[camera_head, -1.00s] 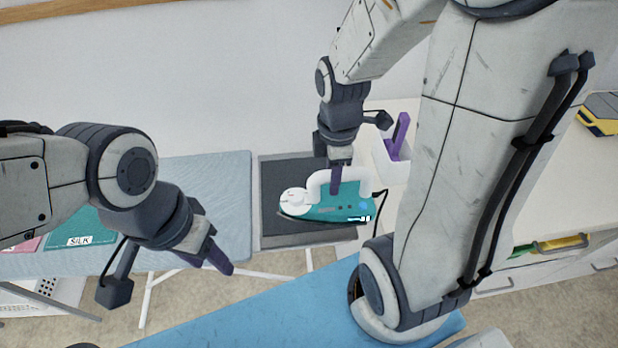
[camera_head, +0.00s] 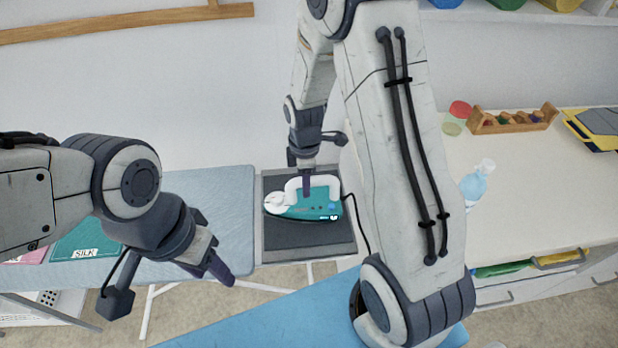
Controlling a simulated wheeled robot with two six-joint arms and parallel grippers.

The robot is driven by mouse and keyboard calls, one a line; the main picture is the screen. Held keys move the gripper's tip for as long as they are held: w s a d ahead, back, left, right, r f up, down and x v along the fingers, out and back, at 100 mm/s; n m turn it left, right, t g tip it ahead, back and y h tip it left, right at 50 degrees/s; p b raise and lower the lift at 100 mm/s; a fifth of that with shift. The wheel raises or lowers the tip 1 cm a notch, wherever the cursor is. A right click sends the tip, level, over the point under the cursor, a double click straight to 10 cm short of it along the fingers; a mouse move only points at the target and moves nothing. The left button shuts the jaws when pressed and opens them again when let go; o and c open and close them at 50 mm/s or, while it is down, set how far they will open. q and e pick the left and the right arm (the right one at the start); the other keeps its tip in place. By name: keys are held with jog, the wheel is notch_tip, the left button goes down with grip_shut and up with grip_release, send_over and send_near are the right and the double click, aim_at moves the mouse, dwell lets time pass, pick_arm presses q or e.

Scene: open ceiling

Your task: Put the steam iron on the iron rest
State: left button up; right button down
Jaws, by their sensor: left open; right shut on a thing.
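The steam iron (camera_head: 301,208) is teal with a white handle and a dark cord trailing to the right. It is over the iron rest (camera_head: 308,249), a dark grey tray with a lighter rim at the right end of the ironing board. I cannot tell whether the iron touches the rest. My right gripper (camera_head: 306,188) is shut on the iron's handle from above. My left gripper (camera_head: 219,275) is open and empty, in front of the board's right part; its fingers overlap in this view.
The pale blue ironing board (camera_head: 220,215) holds cloths, one teal and labelled SILK (camera_head: 87,240), at left. A white counter (camera_head: 540,190) at right carries a spray bottle (camera_head: 476,187) and a wooden rack (camera_head: 513,120). My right arm hides part of the counter.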

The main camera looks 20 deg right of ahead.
notch_tip(320, 180, down, 2)
jog(key=shift+f, duration=0.4)
jog(key=c, duration=0.6)
grip_release()
jog(key=shift+o, duration=0.2)
jog(key=shift+r, duration=0.1)
